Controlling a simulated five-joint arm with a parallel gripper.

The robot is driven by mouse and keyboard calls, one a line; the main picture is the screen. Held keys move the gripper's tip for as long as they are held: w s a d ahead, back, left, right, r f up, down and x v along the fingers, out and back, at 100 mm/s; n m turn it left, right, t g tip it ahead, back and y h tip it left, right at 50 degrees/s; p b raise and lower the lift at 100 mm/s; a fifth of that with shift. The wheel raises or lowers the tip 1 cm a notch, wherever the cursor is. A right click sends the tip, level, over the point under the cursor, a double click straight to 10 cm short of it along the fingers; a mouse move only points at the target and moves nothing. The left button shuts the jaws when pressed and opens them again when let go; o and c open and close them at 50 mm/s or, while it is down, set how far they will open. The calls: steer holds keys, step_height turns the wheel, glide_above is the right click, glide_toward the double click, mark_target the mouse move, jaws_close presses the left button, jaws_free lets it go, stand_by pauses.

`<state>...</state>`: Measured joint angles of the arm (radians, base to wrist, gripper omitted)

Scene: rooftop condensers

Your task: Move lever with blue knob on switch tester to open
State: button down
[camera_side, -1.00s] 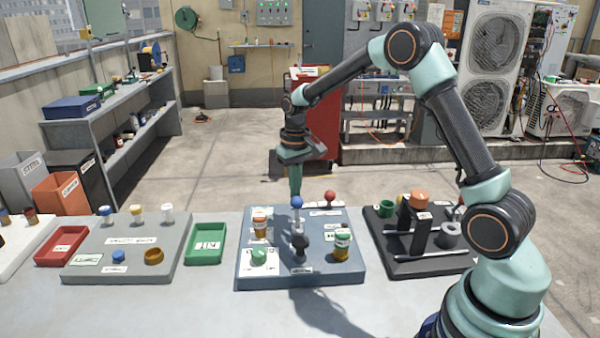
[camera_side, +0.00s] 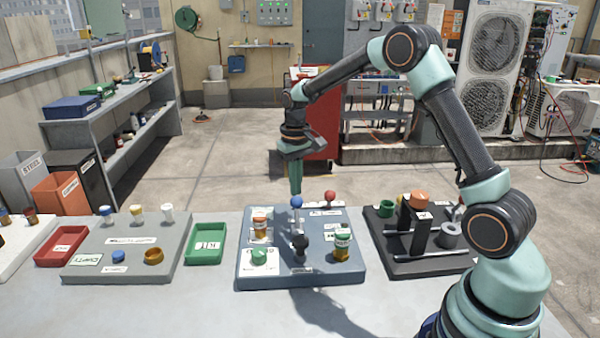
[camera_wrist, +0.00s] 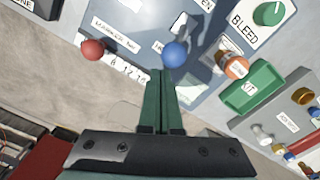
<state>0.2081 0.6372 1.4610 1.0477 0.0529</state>
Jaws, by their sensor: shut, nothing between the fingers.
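The blue knob (camera_side: 297,202) tops an upright-looking lever on the blue-grey switch tester board (camera_side: 246,272). The "open" label is not clearly readable; letters ending in "EN" show in the wrist view.
A red knob (camera_side: 330,197) stands at the board's back right. An orange-topped jar (camera_side: 260,218), a green-topped jar (camera_side: 342,245) and a green BLEED dial (camera_side: 259,256) surround the lever. A green tray (camera_side: 206,244) lies left; a black fixture (camera_side: 418,265) stands right.

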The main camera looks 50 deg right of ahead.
step_height(320, 180, up, 6)
stand_by(0.7)
steer(key=s+a+r+n+t, duration=0.1)
steer(key=s+a+r+t, duration=0.2)
steer(key=s+a+r, duration=0.4)
steer(key=s+a+n+t, duration=0.2)
steer(key=s+a, duration=0.1)
steer(key=s, duration=0.9)
steer(key=shift+r+t, duration=0.3)
steer(key=shift+r, duration=0.1)
steer(key=shift+w, duration=0.1)
